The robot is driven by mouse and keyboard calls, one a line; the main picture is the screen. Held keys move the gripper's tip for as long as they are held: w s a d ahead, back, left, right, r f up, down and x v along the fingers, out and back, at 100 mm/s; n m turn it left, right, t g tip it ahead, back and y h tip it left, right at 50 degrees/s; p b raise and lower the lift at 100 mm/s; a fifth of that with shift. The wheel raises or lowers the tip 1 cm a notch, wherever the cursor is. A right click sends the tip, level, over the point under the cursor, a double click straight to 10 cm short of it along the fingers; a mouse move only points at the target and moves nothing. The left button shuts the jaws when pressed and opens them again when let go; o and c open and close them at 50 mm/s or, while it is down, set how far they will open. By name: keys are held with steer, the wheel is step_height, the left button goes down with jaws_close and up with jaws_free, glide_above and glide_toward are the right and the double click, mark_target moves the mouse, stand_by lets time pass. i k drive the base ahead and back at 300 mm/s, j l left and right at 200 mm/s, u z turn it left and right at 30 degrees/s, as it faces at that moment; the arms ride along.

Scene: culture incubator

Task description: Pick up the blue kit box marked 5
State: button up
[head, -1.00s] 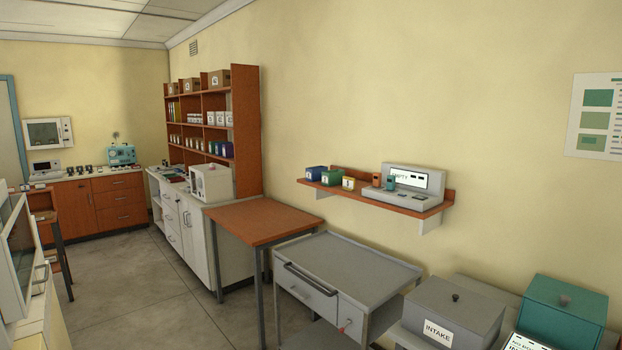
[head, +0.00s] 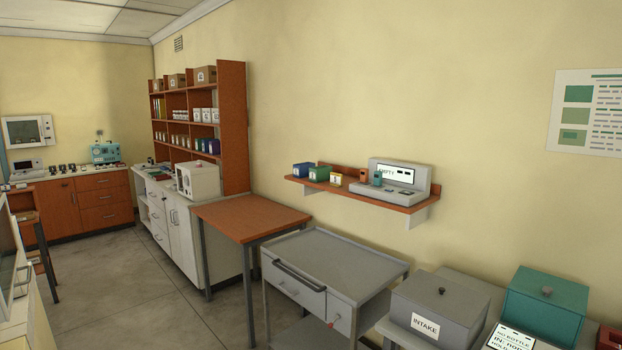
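Another dark blue box (head: 214,147) stands in the tall brown shelf unit at the back, also unreadable. My gripper is not in view.
A grey device (head: 398,177) sits on the wall shelf. Below are a bare brown table (head: 250,216), an empty grey cart (head: 335,262), a grey INTAKE box (head: 440,302) and a teal box (head: 545,302). The floor (head: 130,285) at left is clear.

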mark_target(301, 170)
steer(key=i+j+z, duration=0.2)
steer(key=i+j, duration=0.3)
steer(key=i, duration=0.2)
steer(key=i+j+z, duration=0.2)
steer(key=i+j, duration=0.35)
steer(key=i, duration=0.15)
